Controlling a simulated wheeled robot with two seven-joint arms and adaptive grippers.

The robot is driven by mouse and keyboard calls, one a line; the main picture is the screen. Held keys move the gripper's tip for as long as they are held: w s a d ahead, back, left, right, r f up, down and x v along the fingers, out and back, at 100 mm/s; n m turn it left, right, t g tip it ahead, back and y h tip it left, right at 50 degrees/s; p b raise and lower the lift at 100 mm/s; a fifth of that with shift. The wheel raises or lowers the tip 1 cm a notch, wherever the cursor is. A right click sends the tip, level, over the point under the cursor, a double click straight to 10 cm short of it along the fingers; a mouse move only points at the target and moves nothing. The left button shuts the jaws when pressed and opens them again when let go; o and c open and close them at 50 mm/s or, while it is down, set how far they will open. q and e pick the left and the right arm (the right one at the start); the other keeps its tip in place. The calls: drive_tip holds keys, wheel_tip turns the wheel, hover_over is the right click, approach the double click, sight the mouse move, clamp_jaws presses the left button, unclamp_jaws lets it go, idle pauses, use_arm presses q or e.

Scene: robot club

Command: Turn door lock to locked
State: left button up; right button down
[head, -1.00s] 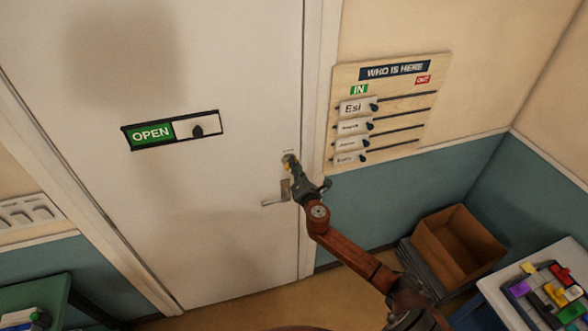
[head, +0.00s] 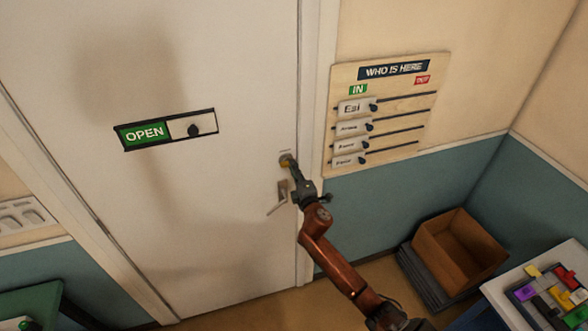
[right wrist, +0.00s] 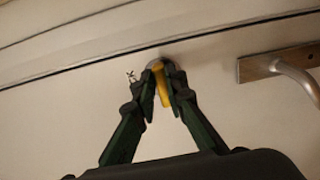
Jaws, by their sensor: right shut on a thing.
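The door lock (head: 285,160) is a small round fitting near the right edge of the white door, above the lever handle (head: 283,188). In the right wrist view its yellow turn piece (right wrist: 161,88) sits between the fingertips of my right gripper (right wrist: 162,80), which is shut on it. The yellow piece points roughly up and down in that view. The same gripper (head: 289,164) in the head view partly covers the lock. A small dark mark (right wrist: 130,76) is on the door beside the lock, too small to read. My left gripper is out of view.
The handle (right wrist: 280,66) stands close beside the lock. A sliding sign (head: 165,130) on the door reads OPEN. A "WHO IS HERE" board (head: 385,115) hangs right of the door frame. A cardboard box (head: 460,250) and a table (head: 510,310) stand at lower right.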

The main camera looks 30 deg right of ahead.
drive_tip(key=shift+a+f, duration=0.1)
drive_tip(key=shift+f, duration=0.2)
drive_tip(key=c, duration=2.3)
unclamp_jaws()
drive_tip(key=shift+s, duration=0.1)
drive_tip(key=o, duration=0.3)
drive_tip(key=shift+r, duration=0.2)
drive_tip(key=shift+o, duration=0.2)
drive_tip(key=v, duration=1.2)
